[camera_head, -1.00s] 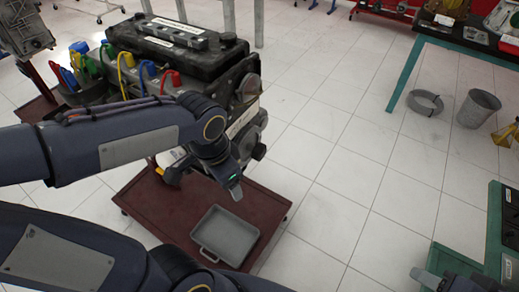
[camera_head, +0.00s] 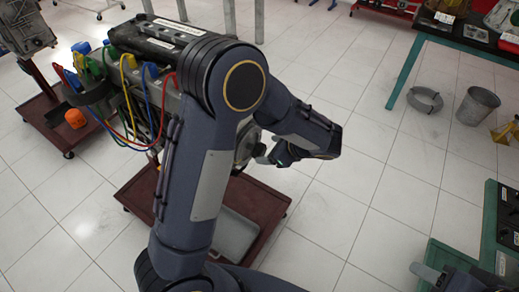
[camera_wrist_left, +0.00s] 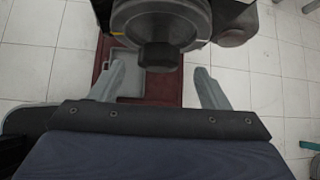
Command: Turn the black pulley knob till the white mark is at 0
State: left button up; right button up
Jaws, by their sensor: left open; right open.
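The black pulley knob (camera_wrist_left: 159,57) is at the centre of the round grey pulley (camera_wrist_left: 160,20) in the left wrist view. My left gripper (camera_wrist_left: 159,70) is open, with one finger on each side of the knob and gaps between. In the head view my left gripper (camera_head: 277,158) is at the pulley end of the engine, and my own arm covers much of the engine (camera_head: 160,40). I cannot make out the white mark or the 0. Part of my right gripper (camera_head: 426,272) shows at the bottom right, open and away from the engine.
The engine stands over a dark red cart (camera_head: 270,203) with a grey tray (camera_head: 236,232) on it. A green-topped bench (camera_head: 447,258) is at the lower right. The tiled floor right of the cart is clear.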

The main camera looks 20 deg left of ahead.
aim_at(259, 153)
pick_arm(q)
jog(key=x, duration=0.6)
jog(key=c, duration=1)
jog(key=shift+f+b, duration=0.15)
jog(key=shift+b, duration=0.25)
jog(key=n+t+b, duration=0.1)
jog(key=t+b, duration=0.2)
jog(key=b, duration=0.6)
jog(key=f+n+t+b, duration=0.1)
jog(key=n+t+b, duration=0.1)
jog(key=b, duration=0.8)
jog(key=shift+s+f+n+t, duration=0.2)
jog(key=shift+n+t, duration=0.1)
jog(key=shift+t, duration=0.4)
jog(key=n+t+b, duration=0.2)
jog(key=b, duration=0.8)
jog(key=n+t+y+b, duration=0.1)
jog(key=n+t+b, duration=0.1)
jog(key=b, duration=0.7)
jog(key=shift+s+r+t+y+b, duration=0.1)
jog(key=shift+r+t+y+b, duration=0.1)
jog(key=shift+t+y+b, duration=0.25)
jog(key=shift+r+n+t+b, duration=0.3)
jog(key=shift+n+t+b, duration=0.1)
jog(key=shift+b, duration=0.3)
jog(key=o, duration=1)
jog(key=shift+r, duration=0.1)
